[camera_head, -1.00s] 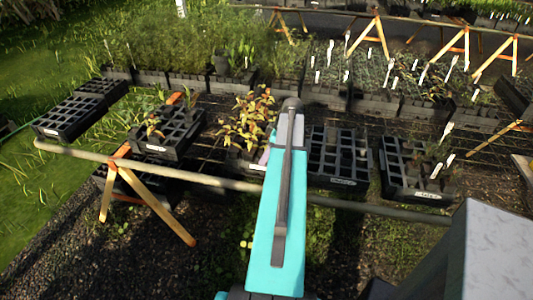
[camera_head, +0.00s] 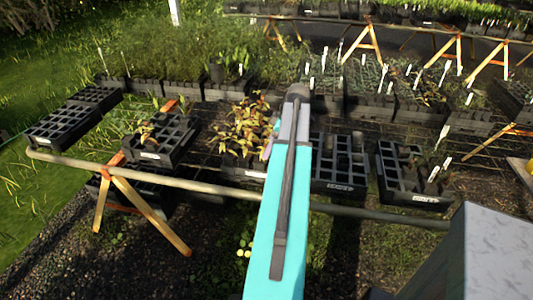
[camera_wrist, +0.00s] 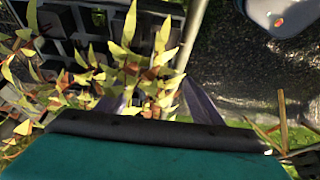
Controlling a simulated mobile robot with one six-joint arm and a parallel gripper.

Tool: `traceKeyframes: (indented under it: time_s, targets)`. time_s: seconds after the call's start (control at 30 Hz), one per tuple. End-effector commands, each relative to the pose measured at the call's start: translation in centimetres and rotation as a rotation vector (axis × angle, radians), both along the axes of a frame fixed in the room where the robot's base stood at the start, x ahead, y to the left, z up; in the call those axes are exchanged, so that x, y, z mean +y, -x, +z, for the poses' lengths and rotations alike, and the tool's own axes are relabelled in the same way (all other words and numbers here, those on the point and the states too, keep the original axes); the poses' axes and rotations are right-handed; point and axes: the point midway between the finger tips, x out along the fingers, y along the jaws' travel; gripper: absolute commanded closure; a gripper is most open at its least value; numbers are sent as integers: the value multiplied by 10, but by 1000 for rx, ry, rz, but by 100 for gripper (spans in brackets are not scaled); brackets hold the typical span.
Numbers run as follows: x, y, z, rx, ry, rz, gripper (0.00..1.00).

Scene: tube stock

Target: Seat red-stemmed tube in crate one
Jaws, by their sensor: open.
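Several seedlings with yellow-green leaves and reddish-brown parts (camera_head: 245,125) stand clustered left of my arm in the head view. In the wrist view the same kind of foliage (camera_wrist: 140,65) fills the left and middle. My gripper (camera_wrist: 158,103) is open, its two greyish-purple fingers spread among or in front of the leaves; I see nothing clamped. I cannot single out one red-stemmed tube, and the tube bodies are hidden by leaves. Black cell crates stand left (camera_head: 150,156) and right (camera_head: 338,187) of the cluster. Their white labels are too small to read, so I cannot identify crate one.
A long rail (camera_head: 220,189) on orange trestles (camera_head: 120,175) crosses in front of the crates. Another crate (camera_head: 415,197) stands at right and more (camera_head: 55,138) at far left. Dense potted plants line the back. Gravel ground lies in front.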

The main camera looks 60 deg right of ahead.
Motion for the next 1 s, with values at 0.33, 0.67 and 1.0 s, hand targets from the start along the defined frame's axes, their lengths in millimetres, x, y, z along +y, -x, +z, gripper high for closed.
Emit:
traceKeyframes:
  time_s: [0.33, 0.67, 1.0]
  targets:
    - [-5, 15, 38, -1, 0, 0, 40]
    - [-6, 21, 54, -1, -2, 2, 40]
    - [-6, 21, 54, -1, -2, 2, 40]
